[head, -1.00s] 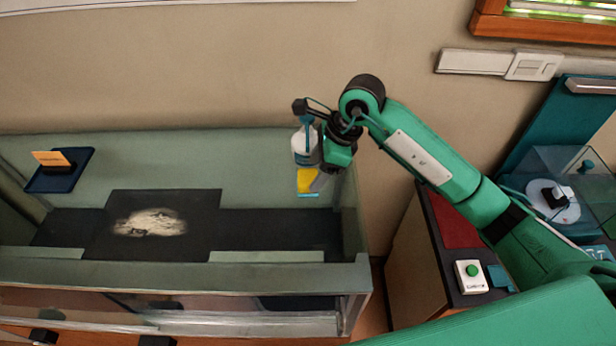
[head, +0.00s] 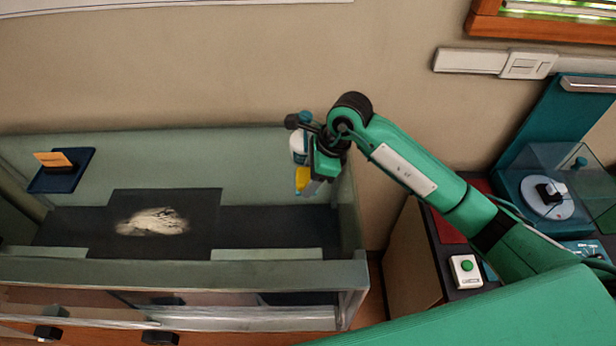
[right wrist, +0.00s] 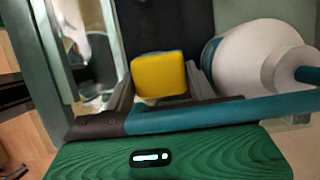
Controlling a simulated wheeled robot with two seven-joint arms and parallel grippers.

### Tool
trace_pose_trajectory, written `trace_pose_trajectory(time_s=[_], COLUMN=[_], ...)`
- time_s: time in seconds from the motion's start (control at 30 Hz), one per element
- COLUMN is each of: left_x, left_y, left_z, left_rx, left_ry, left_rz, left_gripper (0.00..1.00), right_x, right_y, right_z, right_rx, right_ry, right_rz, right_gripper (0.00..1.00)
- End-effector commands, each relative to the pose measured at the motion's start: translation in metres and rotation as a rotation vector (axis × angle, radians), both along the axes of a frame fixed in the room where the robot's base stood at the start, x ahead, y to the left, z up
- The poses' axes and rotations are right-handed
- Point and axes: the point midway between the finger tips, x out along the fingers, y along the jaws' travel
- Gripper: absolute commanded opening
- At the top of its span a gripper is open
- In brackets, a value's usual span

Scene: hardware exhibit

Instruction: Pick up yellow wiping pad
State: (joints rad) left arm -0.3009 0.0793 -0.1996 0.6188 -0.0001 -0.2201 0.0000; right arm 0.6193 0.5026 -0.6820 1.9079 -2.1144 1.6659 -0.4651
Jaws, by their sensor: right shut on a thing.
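The yellow wiping pad (head: 301,180) is at the right end of the green-walled case, partly hidden by my right gripper (head: 313,186) in the head view. In the right wrist view the pad (right wrist: 160,75) sits between the two grey fingers of my right gripper (right wrist: 160,88), which is shut on it. A bluish layer shows along the pad's top edge there. I cannot tell whether the pad touches the surface below. My left gripper is not in view.
A white spray bottle (head: 297,148) stands right beside my right gripper, and it looms large in the wrist view (right wrist: 258,58). The case's end wall (head: 350,215) is close on the right. A pale patch (head: 152,222) lies on the dark panel. A blue tray (head: 62,178) is at left.

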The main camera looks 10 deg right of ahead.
Motion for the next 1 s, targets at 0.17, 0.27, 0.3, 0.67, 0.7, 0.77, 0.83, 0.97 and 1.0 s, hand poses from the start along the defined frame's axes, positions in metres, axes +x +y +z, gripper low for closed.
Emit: trace_pose_trajectory(time_s=[0.17, 0.27, 0.3, 0.67, 0.7, 0.77, 0.83, 0.97, 1.0], left_x=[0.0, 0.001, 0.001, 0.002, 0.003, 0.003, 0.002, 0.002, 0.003], left_y=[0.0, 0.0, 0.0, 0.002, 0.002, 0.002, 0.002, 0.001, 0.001], left_z=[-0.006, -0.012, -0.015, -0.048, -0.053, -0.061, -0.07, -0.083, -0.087], left_rx=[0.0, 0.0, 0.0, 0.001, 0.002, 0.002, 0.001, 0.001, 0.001], left_ry=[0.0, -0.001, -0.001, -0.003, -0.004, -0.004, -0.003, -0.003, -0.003], left_rz=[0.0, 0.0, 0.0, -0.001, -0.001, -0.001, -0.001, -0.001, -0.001], left_gripper=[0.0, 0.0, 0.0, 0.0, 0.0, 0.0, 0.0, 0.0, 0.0], right_x=[0.001, 0.001, 0.001, -0.008, -0.01, -0.013, -0.017, -0.023, -0.025], right_y=[0.0, 0.0, 0.0, -0.042, -0.052, -0.067, -0.085, -0.116, -0.124], right_z=[0.005, 0.012, 0.016, 0.029, 0.028, 0.028, 0.028, 0.029, 0.029], right_rx=[-0.001, 0.0, 0.0, -0.005, -0.005, -0.005, -0.005, -0.004, -0.003], right_ry=[-0.003, -0.005, -0.006, -0.002, -0.003, -0.002, -0.003, -0.002, -0.002], right_rz=[0.001, 0.0, 0.001, -0.003, -0.004, -0.006, -0.005, -0.006, -0.004], right_gripper=[0.34, 0.34, 0.34, 0.34, 0.34, 0.34, 0.34, 0.34, 0.34])
